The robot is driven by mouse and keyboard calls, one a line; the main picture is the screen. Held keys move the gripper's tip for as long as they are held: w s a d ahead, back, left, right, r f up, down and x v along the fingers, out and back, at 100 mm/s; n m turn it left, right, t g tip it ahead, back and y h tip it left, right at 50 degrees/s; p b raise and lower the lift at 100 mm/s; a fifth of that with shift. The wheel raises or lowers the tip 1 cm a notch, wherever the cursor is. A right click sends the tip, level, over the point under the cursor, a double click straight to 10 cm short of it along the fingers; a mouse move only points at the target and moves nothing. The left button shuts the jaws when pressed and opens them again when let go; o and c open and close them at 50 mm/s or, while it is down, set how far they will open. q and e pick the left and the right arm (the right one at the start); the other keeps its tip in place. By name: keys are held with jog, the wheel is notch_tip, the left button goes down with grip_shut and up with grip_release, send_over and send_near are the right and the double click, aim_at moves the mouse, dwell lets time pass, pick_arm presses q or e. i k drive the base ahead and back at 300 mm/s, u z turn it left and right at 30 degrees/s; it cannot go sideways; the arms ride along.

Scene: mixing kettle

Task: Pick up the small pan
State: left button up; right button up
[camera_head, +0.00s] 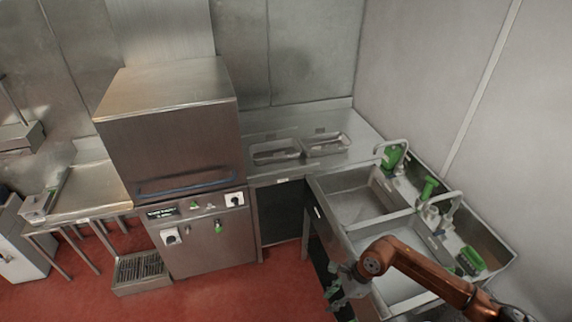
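Two shallow rectangular metal pans sit side by side on the steel counter behind the sinks. The left pan (275,152) is beside the big steel machine, and the right pan (325,144) is close to it. The right one looks slightly smaller, but I cannot tell for sure which is the small pan. My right gripper (333,299) is low in front of the sinks, well short of both pans. Its fingers look spread apart with nothing between them. My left gripper is not in view.
A double sink (360,203) with taps and green items stands between my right arm and the pans. A large hood-type machine (175,125) is left of the pans. Open red floor (235,292) is in front.

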aim_at(273, 151)
jog(key=z, duration=0.05)
jog(key=i, duration=2.05)
jog(key=u, duration=0.3)
jog(key=i, duration=0.85)
jog(key=u, duration=0.15)
